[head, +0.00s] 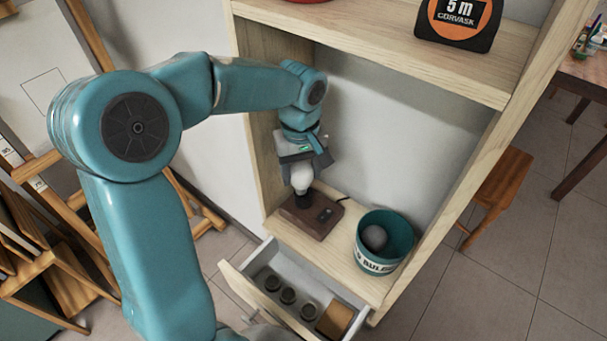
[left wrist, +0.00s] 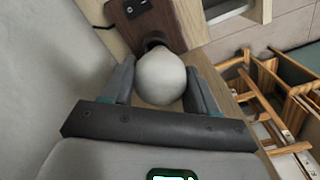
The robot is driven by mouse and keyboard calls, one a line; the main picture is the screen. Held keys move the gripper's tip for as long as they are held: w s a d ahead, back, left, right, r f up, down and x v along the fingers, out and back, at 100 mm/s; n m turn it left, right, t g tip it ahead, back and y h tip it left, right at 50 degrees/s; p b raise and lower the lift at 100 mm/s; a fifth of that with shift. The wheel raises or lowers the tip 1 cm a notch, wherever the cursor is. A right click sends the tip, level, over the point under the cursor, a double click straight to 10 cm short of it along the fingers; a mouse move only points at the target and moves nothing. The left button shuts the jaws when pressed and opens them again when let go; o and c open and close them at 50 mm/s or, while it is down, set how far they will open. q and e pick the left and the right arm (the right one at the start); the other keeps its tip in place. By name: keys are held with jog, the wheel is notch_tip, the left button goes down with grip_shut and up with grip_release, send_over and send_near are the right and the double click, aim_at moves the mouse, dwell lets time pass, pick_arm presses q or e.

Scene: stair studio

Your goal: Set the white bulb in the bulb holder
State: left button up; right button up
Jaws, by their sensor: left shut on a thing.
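The white bulb (head: 301,178) is between the fingers of my left gripper (head: 299,164), which is shut on it. The bulb hangs roughly upright, directly over the black socket of the bulb holder (head: 318,218), a dark wooden block with a small switch plate and a cord. In the left wrist view the bulb (left wrist: 161,77) sits between the two grey fingers (left wrist: 160,90), and the black socket of the holder (left wrist: 185,22) shows just behind it. I cannot tell whether the bulb's base touches or is inside the socket.
A teal bin (head: 398,262) with a grey round bulb in it stands right of the holder on the wooden shelf. An open drawer (head: 235,283) with several dark round items is below. Cabinet sides and an upper shelf (head: 400,62) with a tape measure (head: 458,22) enclose the space.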

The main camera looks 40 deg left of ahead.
aim_at(303, 180)
pick_arm(q)
jog(key=shift+w+f, duration=0.25)
jog(key=shift+w, duration=0.2)
jog(key=shift+f, duration=1.5)
jog(key=shift+s, duration=0.1)
jog(key=shift+f, duration=0.2)
jog(key=o, duration=1.1)
jog(key=shift+r, duration=0.1)
notch_tip(303, 180, up, 8)
jog(key=shift+f, duration=0.1)
